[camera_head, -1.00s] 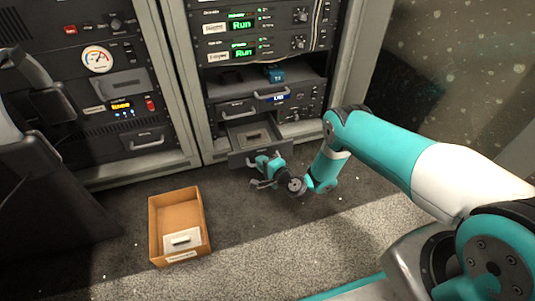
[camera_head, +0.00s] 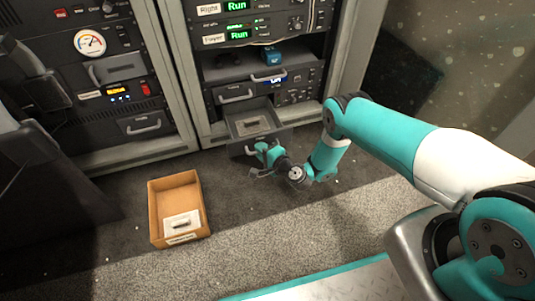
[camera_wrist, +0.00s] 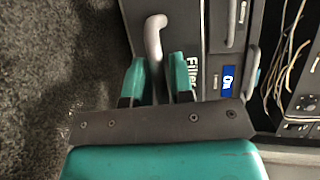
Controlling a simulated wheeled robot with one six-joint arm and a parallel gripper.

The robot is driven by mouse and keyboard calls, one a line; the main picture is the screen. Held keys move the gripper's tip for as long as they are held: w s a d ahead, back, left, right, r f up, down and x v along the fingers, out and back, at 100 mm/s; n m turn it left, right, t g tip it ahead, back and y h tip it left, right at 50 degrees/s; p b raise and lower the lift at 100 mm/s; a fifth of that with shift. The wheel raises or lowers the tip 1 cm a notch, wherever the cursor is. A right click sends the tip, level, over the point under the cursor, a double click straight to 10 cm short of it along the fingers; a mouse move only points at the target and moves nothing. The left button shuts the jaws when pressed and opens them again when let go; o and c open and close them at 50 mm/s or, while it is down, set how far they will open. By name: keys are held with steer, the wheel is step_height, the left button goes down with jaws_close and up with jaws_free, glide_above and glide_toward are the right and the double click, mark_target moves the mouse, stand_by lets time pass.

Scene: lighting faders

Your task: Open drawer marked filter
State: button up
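The drawer marked Filter (camera_head: 244,125) stands pulled out at the bottom of the right rack in the head view. In the wrist view, the drawer front (camera_wrist: 193,28) carries the partly hidden white word "Filter". Its pale bow handle (camera_wrist: 155,38) runs between my fingers. My gripper (camera_wrist: 157,72) is open around the handle, with its fingertips apart on either side; contact is unclear. In the head view, my gripper (camera_head: 264,153) is just in front of the drawer front.
A closed drawer (camera_head: 236,93) and a shelf with a blue block (camera_head: 271,57) sit above. Loose cables (camera_wrist: 285,60) show in the wrist view. An open cardboard box (camera_head: 152,212) stands on the floor at left. The floor between box and rack is clear.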

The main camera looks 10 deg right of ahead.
steer(key=p+v, duration=1.6)
steer(key=v, duration=0.1)
steer(key=shift+s+d, duration=0.1)
steer(key=shift+d, duration=0.05)
